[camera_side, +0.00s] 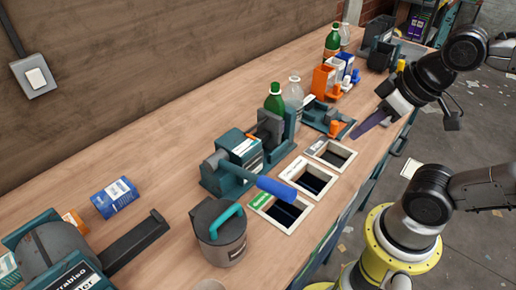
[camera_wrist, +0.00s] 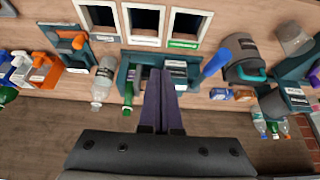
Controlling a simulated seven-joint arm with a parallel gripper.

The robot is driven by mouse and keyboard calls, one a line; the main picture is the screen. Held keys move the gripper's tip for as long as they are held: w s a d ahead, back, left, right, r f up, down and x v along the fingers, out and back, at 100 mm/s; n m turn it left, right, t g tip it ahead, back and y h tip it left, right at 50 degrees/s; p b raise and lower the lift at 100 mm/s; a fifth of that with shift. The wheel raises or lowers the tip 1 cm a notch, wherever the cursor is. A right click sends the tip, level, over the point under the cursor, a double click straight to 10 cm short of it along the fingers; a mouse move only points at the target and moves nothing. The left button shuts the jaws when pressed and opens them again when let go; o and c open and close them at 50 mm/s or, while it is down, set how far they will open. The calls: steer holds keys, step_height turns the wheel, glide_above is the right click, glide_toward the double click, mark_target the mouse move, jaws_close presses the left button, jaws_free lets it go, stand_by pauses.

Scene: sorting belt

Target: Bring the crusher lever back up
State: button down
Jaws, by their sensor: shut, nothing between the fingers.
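The crusher (camera_side: 225,175) is a teal and grey machine on the wooden bench, left of the middle in the side view. Its lever has a blue handle (camera_side: 276,188) that slopes low, out over the edge of the nearest bin. In the wrist view the blue handle (camera_wrist: 216,62) sticks out to the right of the teal crusher body (camera_wrist: 192,82). My gripper (camera_side: 358,133) is shut and empty, above the bench's right edge and well apart from the lever. In the wrist view the purple fingers (camera_wrist: 160,80) hide part of the crusher.
Three white-framed bins (camera_side: 265,203) line the bench's front edge. A grey canister with a teal handle (camera_side: 218,235) stands close by the lever. A green bottle (camera_side: 275,100) and a clear bottle (camera_side: 294,93) stand behind the crusher. A blue box (camera_side: 114,197) lies at the left.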

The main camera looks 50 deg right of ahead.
steer(key=m+g+y, duration=0.8)
steer(key=m+y, duration=0.1)
steer(key=m, duration=0.6)
glide_toward(290, 188)
step_height(290, 188, down, 4)
steer(key=s+d, duration=0.1)
steer(key=d+f+m+t+y, duration=0.1)
steer(key=d+f+m+y, duration=0.2)
steer(key=d+f+m, duration=0.15)
steer(key=w+x, duration=0.1)
steer(key=x, duration=1)
steer(key=shift+w+a+r, duration=0.15)
steer(key=shift+r, duration=0.7)
steer(key=shift+w+a+r, duration=0.1)
steer(key=shift+w+r, duration=0.05)
steer(key=shift+r, duration=0.75)
